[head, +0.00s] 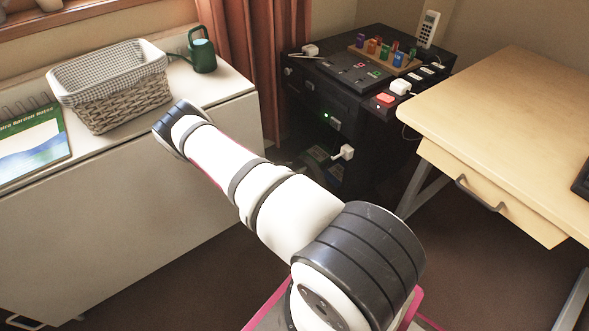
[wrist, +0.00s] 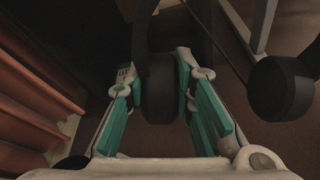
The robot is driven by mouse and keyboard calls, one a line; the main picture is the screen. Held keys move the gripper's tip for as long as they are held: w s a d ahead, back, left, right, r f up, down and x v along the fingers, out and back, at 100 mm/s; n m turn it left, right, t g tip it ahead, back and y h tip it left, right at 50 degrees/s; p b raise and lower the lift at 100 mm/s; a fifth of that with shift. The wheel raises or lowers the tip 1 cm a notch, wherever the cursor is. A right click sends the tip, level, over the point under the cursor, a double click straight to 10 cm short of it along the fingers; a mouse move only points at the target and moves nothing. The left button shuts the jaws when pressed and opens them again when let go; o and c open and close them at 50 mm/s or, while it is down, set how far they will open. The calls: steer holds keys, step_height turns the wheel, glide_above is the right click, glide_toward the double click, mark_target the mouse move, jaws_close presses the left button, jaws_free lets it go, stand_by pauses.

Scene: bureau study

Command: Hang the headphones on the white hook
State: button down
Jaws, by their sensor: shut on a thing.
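In the wrist view my gripper (wrist: 158,72) has its teal-padded fingers closed on a dark, round ear cup of the black headphones (wrist: 160,98). The other ear cup hangs free to the right, and part of the dark band runs up out of the frame. In the head view my gripper and the headphones are hidden by my arm. A small white fitting (head: 345,152) sticks out from the front of the black cabinet (head: 335,100). It may be the white hook, but its shape is too small to be sure. No hook is clear in the wrist view.
A light wooden desk (head: 500,125) with a drawer handle stands at the right. A white sideboard (head: 120,215) at the left bears a wicker basket (head: 115,95), a green watering can (head: 202,55) and a notebook (head: 30,145). A red curtain (head: 245,50) hangs behind. Brown floor is open between.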

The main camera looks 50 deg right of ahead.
mark_target(302, 164)
steer(key=shift+s+d, duration=0.2)
steer(key=shift+d, duration=0.65)
steer(key=shift+s+d, duration=0.2)
steer(key=shift+d, duration=0.65)
steer(key=shift+s+d, duration=0.2)
steer(key=shift+d, duration=0.65)
steer(key=shift+s+d, duration=0.15)
steer(key=shift+d, duration=0.5)
steer(key=shift+s+d, duration=0.1)
steer(key=shift+d, duration=0.25)
steer(key=shift+s+d+b, duration=0.25)
steer(key=shift+d, duration=0.75)
steer(key=shift+s+d+b, duration=0.2)
steer(key=shift+d+b, duration=0.05)
steer(key=shift+d, duration=0.75)
steer(key=shift+s+d, duration=0.1)
steer(key=shift+d, duration=0.25)
steer(key=shift+s+d, duration=0.1)
steer(key=shift+d, duration=0.15)
stand_by(0.3)
steer(key=shift+f+b, duration=1)
steer(key=shift+f, duration=0.25)
steer(key=c, duration=1.3)
jaws_free()
